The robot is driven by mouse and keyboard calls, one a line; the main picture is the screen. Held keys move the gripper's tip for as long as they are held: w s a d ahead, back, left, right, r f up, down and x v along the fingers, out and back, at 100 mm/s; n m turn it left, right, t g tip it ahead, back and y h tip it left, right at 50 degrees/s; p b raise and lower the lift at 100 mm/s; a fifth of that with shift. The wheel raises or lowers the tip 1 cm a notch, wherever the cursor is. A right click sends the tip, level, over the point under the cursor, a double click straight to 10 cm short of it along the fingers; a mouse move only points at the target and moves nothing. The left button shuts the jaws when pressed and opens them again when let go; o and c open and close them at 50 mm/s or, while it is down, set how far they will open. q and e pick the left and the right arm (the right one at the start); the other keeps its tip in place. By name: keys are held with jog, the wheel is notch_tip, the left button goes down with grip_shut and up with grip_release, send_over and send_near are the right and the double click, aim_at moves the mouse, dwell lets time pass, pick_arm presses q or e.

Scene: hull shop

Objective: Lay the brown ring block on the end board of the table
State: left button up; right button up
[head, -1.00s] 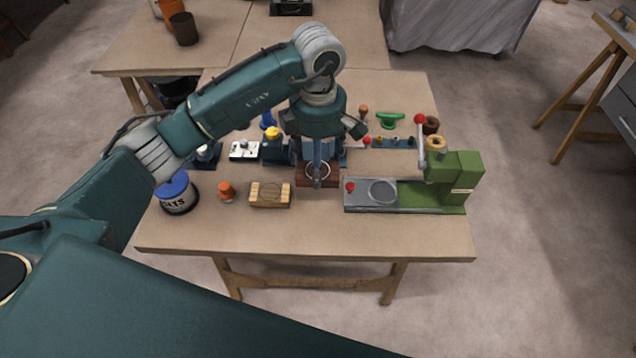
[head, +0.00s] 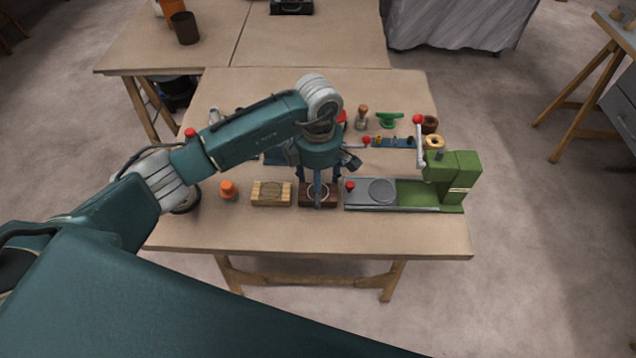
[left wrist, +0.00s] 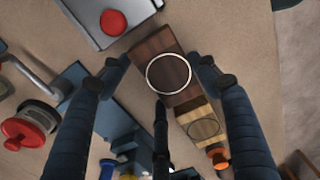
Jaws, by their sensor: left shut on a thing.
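The brown ring block (head: 306,200) is dark wood with a pale ring on top. In the head view it stands between a pale wood block and the green press. My left gripper (head: 319,190) points straight down on it. I cannot make out a separate end board; the table's front strip is bare. My right gripper is not in view.
The pale block (head: 271,202) is close at left, with an orange knob (head: 228,190) beyond it. The green press (head: 455,180) with its grey plate (head: 410,194) is close at right. Several tools stand behind. The front strip of the table is clear.

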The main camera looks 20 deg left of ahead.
pick_arm(q)
jog(key=o, duration=1.2)
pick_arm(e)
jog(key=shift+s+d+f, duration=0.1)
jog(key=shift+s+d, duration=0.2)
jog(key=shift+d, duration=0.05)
pick_arm(q)
jog(key=shift+r+p, duration=0.2)
jog(key=shift+p, duration=0.15)
jog(key=shift+w+r+b, duration=0.1)
jog(key=shift+r+b, duration=0.2)
notch_tip(320, 180, up, 11)
jog(key=b, duration=0.2)
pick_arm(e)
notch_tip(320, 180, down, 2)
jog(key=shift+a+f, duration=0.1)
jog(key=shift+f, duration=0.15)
pick_arm(q)
jog(key=shift+r, duration=0.1)
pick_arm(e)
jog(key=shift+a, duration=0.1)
